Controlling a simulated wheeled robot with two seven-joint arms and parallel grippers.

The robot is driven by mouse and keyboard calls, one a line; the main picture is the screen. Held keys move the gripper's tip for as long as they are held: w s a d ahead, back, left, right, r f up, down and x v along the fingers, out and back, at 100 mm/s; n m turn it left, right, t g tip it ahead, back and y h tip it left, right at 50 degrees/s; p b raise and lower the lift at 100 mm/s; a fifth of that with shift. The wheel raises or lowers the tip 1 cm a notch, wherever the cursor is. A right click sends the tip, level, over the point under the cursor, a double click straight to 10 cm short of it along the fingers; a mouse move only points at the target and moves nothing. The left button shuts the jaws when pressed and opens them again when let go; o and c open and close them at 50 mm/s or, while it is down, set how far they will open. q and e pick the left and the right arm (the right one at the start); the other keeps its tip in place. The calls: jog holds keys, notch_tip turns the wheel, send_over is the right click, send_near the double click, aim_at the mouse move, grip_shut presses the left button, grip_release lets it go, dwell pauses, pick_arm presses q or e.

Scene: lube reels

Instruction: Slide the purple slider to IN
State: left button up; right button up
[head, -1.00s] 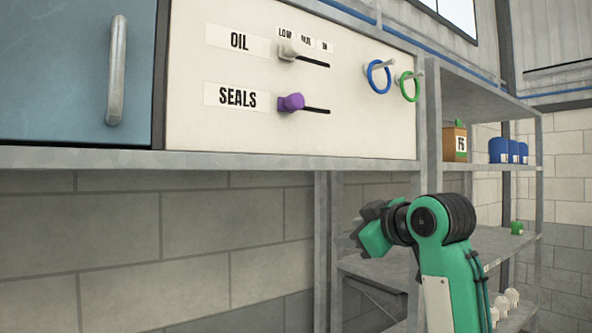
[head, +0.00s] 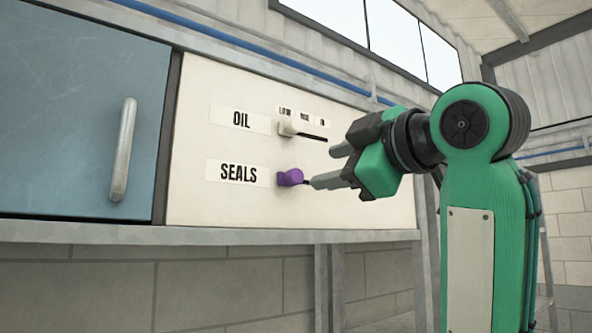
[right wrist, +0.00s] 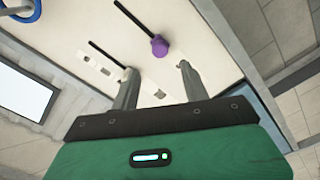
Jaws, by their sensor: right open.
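The purple slider (head: 290,177) sits at the left end of its dark slot, beside the SEALS label (head: 238,172) on the cream panel (head: 200,205). My right gripper (head: 322,167) is open and empty in front of the panel, just right of the purple slider, its fingers pointing left. The fingers hide most of the slot. In the right wrist view the purple slider (right wrist: 159,46) shows beyond the fingertips (right wrist: 157,68), not between them. I cannot tell whether a finger touches it. My left gripper is not in view.
A white slider (head: 290,128) sits at the left end of the slot above, beside the OIL label (head: 240,119), under small position labels (head: 304,117). A blue door with a metal handle (head: 123,150) is at left. A blue ring (right wrist: 20,8) shows in the right wrist view.

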aim_at(297, 176)
jog(key=p+x, duration=0.2)
jog(key=x, duration=0.7)
jog(key=shift+p, duration=0.35)
jog(key=shift+w+a, duration=0.25)
jog(key=shift+c, duration=0.5)
grip_shut()
jog(key=w+d+p, duration=0.1)
jog(key=w+d, duration=0.4)
jog(key=d, duration=0.2)
jog(key=shift+w+d, duration=0.2)
jog(key=shift+d, duration=0.1)
